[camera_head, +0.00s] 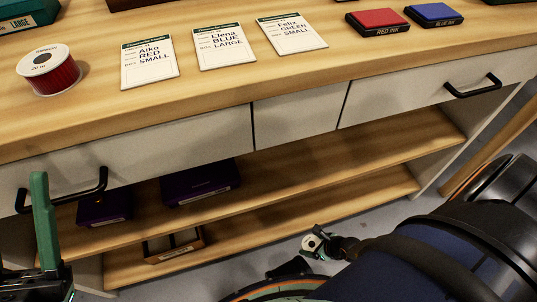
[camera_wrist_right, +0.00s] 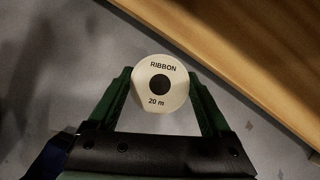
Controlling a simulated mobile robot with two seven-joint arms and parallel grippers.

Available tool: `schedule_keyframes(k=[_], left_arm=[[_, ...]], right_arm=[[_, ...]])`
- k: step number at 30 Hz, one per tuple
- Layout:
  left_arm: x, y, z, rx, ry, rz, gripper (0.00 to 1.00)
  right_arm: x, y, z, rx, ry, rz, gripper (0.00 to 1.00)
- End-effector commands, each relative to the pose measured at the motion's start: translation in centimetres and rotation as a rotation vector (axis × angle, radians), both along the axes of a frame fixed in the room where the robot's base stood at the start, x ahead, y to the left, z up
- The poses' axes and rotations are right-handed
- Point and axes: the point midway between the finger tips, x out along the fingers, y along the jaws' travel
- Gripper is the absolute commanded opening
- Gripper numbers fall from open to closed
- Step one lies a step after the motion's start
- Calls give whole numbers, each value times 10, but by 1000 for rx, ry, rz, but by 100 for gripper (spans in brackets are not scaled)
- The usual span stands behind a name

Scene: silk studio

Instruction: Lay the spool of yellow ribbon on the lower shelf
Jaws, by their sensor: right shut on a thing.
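My right gripper (camera_wrist_right: 160,95) is shut on the spool of ribbon (camera_wrist_right: 160,84). Its white round face, marked RIBBON 20 m, faces the wrist camera; the ribbon's colour is hidden there. In the head view the spool (camera_head: 311,243) is small, in front of the lower shelf (camera_head: 330,207) and apart from its front edge, with grey floor around it. My right gripper (camera_head: 318,245) is partly hidden there by my arm. My left gripper (camera_head: 45,225) is at the left edge, in front of the drawers; one green finger shows clearly, and its opening cannot be told.
The upper shelf (camera_head: 345,160) holds two purple boxes (camera_head: 200,182). An open box (camera_head: 172,246) stands at the left of the lower shelf; its middle and right are clear. A red ribbon spool (camera_head: 62,78), cards and ink pads lie on the tabletop. A drawer handle (camera_head: 470,90) juts out.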

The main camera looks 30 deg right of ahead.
Motion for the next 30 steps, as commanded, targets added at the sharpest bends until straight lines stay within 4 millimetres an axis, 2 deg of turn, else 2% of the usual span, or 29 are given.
schedule_keyframes(k=[2,5,11,18,21,30], left_arm=[[-2,0,0,0,-10,-3,50],[-2,0,1,-1,-12,-4,50],[-2,-1,-8,-5,-4,-10,50],[-1,-3,-28,5,2,-9,50],[-1,-4,-34,10,4,-6,50],[0,-5,-44,19,5,-4,50]], right_arm=[[5,-1,-3,0,-3,-17,27],[25,5,-2,2,-7,-19,27],[78,19,-3,2,-7,-18,27],[136,34,-5,1,-6,-15,27],[151,38,-4,-1,-3,-16,27],[173,44,-4,1,-4,-15,27]])
